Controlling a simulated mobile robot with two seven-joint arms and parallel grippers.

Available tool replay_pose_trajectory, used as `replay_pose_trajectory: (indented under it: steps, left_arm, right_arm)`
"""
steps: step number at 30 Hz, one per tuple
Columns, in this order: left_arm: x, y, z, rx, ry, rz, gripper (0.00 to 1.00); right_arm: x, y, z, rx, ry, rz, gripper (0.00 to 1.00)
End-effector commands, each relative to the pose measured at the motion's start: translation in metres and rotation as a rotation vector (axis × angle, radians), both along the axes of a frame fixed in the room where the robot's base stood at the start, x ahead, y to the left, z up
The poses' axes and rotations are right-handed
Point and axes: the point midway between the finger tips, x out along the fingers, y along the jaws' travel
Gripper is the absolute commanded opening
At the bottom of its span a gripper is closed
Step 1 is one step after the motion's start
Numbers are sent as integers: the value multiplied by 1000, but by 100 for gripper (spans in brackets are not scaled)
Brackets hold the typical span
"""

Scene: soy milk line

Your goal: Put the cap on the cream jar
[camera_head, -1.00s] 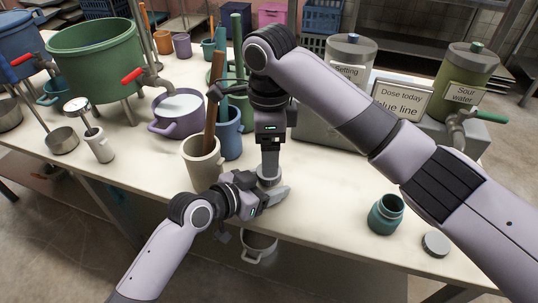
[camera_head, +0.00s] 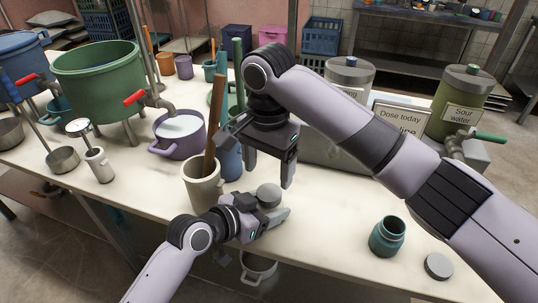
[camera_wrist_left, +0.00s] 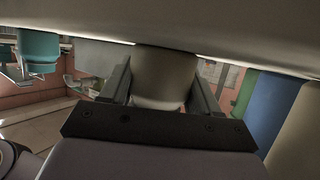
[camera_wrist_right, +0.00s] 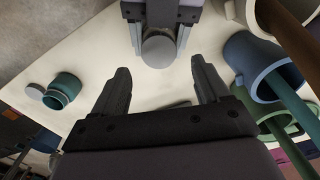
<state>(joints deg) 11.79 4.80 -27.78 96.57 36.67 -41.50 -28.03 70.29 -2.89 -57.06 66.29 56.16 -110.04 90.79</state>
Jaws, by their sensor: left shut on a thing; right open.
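The cream jar (camera_wrist_left: 163,78) is between the fingers of my left gripper (camera_head: 266,212), which is shut on it at the table's front edge. In the left wrist view its pale body fills the gap between the fingers. A round grey cap (camera_head: 268,191) sits on top of the jar; it also shows from above in the right wrist view (camera_wrist_right: 158,50). The cap looks level, but I cannot tell how tightly it sits. My right gripper (camera_head: 268,172) is open and empty, just above the cap and apart from it.
An open teal jar (camera_head: 387,238) and a loose grey lid (camera_head: 438,266) stand at the right. A cream pot (camera_head: 203,186) with a wooden handle and a blue pot (camera_head: 231,158) stand close behind my left gripper. The table between the grippers and the teal jar is clear.

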Motion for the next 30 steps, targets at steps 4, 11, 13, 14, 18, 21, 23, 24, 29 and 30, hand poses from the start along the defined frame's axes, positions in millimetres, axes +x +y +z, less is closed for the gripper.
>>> replay_pose_trajectory:
  steps: [4, 11, 13, 14, 18, 21, 23, 24, 29, 30]
  left_arm:
    - [0, 0, 0, 0, 0, 0, 0]
    - [0, 0, 0, 0, 0, 0, 0]
    - [0, 0, 0, 0, 0, 0, 0]
    - [0, 0, 0, 0, 0, 0, 0]
    - [0, 0, 0, 0, 0, 0, 0]
    - [0, 0, 0, 0, 0, 0, 0]
    - [0, 0, 0, 0, 0, 0, 0]
    - [0, 0, 0, 0, 0, 0, 0]
    - [0, 0, 0, 0, 0, 0, 0]
    - [0, 0, 0, 0, 0, 0, 0]
  right_arm:
    - [0, 0, 3, -1, -2, 246, 75]
    - [1, 0, 6, -4, -4, 635, 75]
    - [1, 0, 7, -4, -4, 752, 75]
    - [1, 0, 7, -4, -4, 804, 75]
    - [1, 0, 9, -7, -4, 1039, 75]
    - [0, 0, 11, -7, -4, 1208, 75]
    - [0, 0, 12, -8, -5, 1309, 75]
    - [0, 0, 12, -8, -5, 1377, 75]
    - [0, 0, 14, -9, -4, 1646, 75]
    - [0, 0, 15, -11, -5, 1712, 75]
